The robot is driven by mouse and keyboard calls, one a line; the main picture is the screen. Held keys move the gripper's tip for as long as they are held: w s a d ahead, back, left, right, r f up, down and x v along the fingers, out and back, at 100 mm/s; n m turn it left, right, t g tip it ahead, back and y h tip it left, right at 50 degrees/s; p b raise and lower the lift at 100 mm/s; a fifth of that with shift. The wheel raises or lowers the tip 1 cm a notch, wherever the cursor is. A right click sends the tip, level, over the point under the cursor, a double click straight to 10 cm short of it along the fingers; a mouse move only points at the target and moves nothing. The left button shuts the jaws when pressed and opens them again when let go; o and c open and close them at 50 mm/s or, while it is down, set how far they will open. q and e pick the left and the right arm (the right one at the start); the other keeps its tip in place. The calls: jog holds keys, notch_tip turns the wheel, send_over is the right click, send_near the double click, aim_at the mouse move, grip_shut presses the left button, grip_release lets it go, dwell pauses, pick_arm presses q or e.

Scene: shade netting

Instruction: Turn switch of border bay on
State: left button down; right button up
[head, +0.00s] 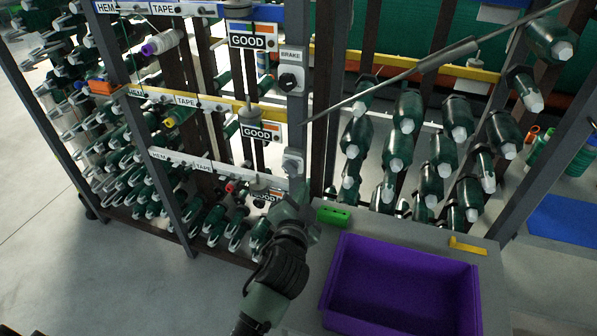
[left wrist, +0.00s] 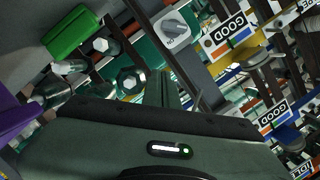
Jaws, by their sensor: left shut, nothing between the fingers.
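Grey plates with dark round knobs are mounted on the rack's upright. One (head: 289,81) sits under a "BRAKE" label; a lower one (head: 292,162) is just above my left gripper. A knob plate with a grey round knob (left wrist: 174,27) also shows in the left wrist view, beyond the fingers. I cannot read a "border" label, so I cannot tell which bay each belongs to. My left gripper (head: 296,203) is shut and empty, just below the lower knob in the picture; contact cannot be made out. My right gripper is out of view.
A purple bin (head: 400,255) stands on a grey counter to the right, with a green block (head: 334,216) and a yellow piece (head: 467,246) beside it. Green spools (head: 407,110) hang behind. "GOOD" signs (head: 254,41) hang left of the knobs. Open floor lies at left.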

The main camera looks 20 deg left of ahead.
aim_at(290, 168)
pick_arm(q)
jog(key=w+a+f, duration=0.1)
jog(key=w, duration=0.2)
jog(key=w+a+f, duration=0.1)
jog(key=w, duration=0.2)
jog(key=w+a+f+p, duration=0.1)
jog(key=w+f, duration=0.1)
jog(key=w, duration=0.1)
jog(key=shift+w+a+f, duration=0.1)
jog(key=shift+w+a, duration=0.3)
jog(key=shift+a+f, duration=0.2)
jog(key=shift+f, duration=0.05)
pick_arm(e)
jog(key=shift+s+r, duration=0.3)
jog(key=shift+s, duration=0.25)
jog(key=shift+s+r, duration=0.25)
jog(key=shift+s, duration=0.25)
pick_arm(q)
jog(key=shift+a, duration=0.1)
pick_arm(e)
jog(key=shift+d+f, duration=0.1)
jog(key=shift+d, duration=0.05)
